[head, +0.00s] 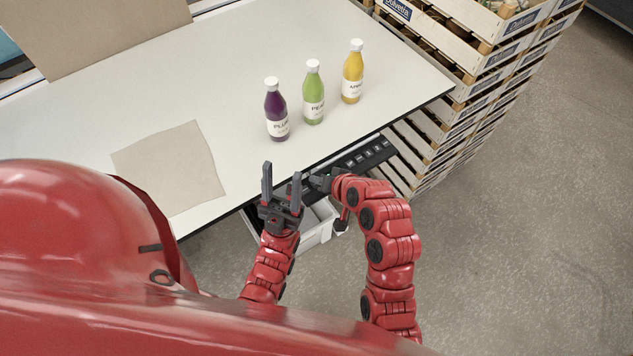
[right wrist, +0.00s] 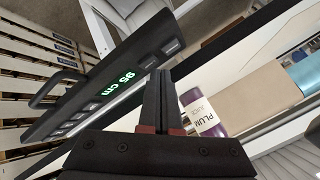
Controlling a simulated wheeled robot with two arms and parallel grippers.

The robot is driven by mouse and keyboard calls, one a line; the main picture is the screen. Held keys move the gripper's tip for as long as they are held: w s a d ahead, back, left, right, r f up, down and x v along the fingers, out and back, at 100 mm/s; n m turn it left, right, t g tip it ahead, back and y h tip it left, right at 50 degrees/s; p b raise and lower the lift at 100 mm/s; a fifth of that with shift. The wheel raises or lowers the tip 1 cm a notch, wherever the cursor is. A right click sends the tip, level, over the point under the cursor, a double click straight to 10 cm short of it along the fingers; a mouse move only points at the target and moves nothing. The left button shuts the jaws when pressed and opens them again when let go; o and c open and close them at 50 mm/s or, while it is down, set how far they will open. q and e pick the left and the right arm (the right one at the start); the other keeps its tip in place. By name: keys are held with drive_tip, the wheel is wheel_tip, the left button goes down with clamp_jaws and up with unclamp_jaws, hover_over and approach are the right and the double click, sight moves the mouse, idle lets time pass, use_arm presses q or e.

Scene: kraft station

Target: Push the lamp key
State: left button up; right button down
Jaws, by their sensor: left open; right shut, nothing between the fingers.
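A black control panel (head: 362,156) with a row of small keys runs along the table's front edge. In the right wrist view the panel (right wrist: 110,85) shows a green "95 cm" display, with keys on both sides of it. The key markings are too small to tell which is the lamp key. My right gripper (head: 316,183) is shut and empty, beside the panel's left part in the head view. In the right wrist view its fingertips (right wrist: 160,74) appear close to the panel's key end; contact cannot be told. My left gripper (head: 281,178) is open and empty, upright beside the right gripper.
Purple (head: 276,112), green (head: 313,95) and yellow (head: 352,75) bottles stand on the white table (head: 225,75). A kraft sheet (head: 170,165) lies at left. Stacked wooden crates (head: 450,105) stand right of the table. A pale bin (head: 318,232) sits below the grippers.

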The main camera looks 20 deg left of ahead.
drive_tip(key=shift+f, duration=0.4)
drive_tip(key=shift+r, duration=0.85)
drive_tip(key=shift+r, duration=0.1)
wheel_tip(320, 180, up, 6)
drive_tip(key=shift+f+p, duration=0.1)
drive_tip(key=shift+p, duration=1.1)
drive_tip(key=shift+w, duration=0.1)
